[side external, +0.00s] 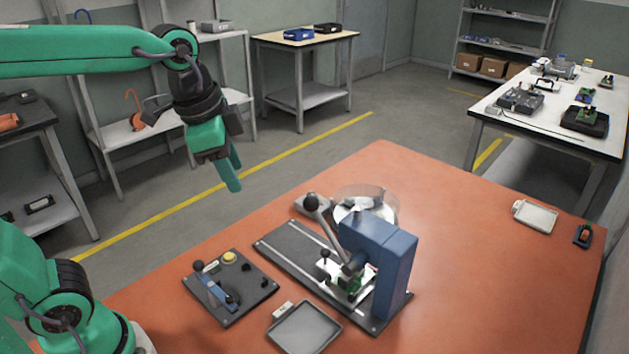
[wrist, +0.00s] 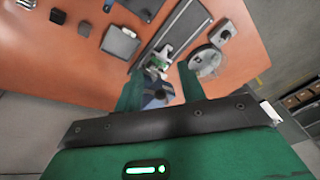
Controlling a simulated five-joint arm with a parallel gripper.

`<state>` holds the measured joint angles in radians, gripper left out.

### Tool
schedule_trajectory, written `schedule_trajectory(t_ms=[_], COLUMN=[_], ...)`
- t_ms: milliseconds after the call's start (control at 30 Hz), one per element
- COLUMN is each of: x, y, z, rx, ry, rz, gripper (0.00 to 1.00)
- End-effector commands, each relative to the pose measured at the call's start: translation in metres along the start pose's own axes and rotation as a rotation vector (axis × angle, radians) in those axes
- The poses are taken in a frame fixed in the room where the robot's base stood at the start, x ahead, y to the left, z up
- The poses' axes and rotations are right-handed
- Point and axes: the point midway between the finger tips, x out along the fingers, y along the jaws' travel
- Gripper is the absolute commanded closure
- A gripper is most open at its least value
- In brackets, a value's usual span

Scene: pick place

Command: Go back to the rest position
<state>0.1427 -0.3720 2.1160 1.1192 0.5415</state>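My gripper (side external: 232,184) hangs in the air at the upper left in the side view, above and left of the orange table (side external: 470,280). In the wrist view its two green fingers (wrist: 160,82) are spread apart, with no object seen held between them. The blue press (side external: 392,265) stands on its dark base plate (side external: 285,250), clear of the gripper. Part of it shows beyond the fingers in the wrist view (wrist: 157,98). Its lever with a black knob (side external: 311,202) leans up to the left.
A small black fixture with a yellow button (side external: 229,257) and a grey tray (side external: 304,328) lie in front of the press. A clear round dish (side external: 378,203) is behind it. Another tray (side external: 536,216) and a small black-orange item (side external: 583,236) lie right. The table's right side is mostly clear.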

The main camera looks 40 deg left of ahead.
Motion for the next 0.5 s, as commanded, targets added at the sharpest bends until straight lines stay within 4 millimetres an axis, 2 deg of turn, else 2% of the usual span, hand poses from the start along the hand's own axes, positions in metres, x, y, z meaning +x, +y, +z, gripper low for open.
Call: schedule_trajectory(t_ms=[100, 300, 500], x=[0.001, 0.009, 0.018], y=[0.003, 0.009, 0.015], z=[0.025, 0.060, 0.083], rx=[-0.162, -0.421, -0.606], ry=[0.042, 0.115, 0.174], rz=[-0.034, -0.079, -0.104], gripper=[0.60, 0.60, 0.60])
